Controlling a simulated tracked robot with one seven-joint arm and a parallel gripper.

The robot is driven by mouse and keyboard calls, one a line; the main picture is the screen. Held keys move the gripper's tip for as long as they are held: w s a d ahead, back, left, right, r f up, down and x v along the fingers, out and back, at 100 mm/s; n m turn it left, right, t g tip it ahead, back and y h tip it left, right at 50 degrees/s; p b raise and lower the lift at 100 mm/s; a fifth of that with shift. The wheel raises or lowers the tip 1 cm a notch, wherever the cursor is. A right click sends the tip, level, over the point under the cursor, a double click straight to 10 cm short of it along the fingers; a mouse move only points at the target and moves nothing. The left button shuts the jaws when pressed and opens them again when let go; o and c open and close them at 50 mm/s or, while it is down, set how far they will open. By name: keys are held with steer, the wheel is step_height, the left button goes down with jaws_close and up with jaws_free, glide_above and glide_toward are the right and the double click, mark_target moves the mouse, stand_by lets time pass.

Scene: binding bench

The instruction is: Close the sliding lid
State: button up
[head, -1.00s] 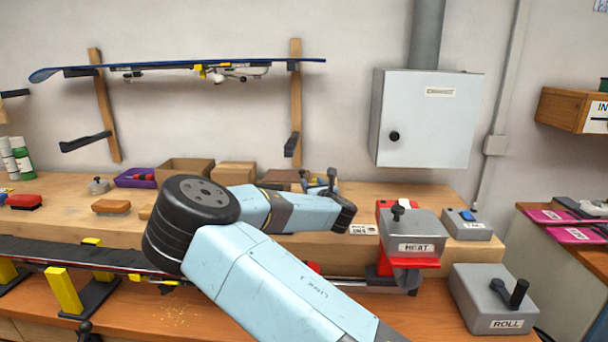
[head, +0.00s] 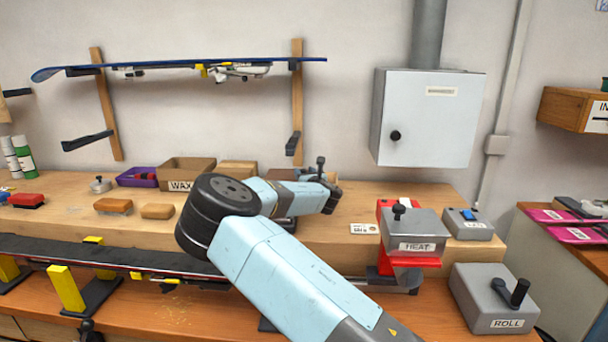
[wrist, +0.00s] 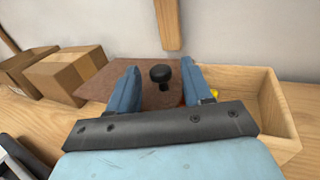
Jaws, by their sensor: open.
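The sliding lid (wrist: 130,77) is a flat brown panel with a black knob (wrist: 161,74) standing up from it. It lies partly over a light wooden box (wrist: 280,112) and sticks out past it on the left; the right part of the box is uncovered. My gripper (wrist: 160,67) is open, its two blue fingers on either side of the knob with gaps showing; whether they reach its depth I cannot tell. In the head view my arm hides most of the box and lid, and my gripper (head: 322,178) is small there.
Cardboard boxes (wrist: 66,72) stand left of the lid. A wooden post (wrist: 168,24) rises behind. In the head view the HEAT unit (head: 413,229) stands right of my arm, and soap-like blocks (head: 114,206) lie left. Something yellow (wrist: 214,93) shows inside the box.

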jaws_close()
stand_by(0.6)
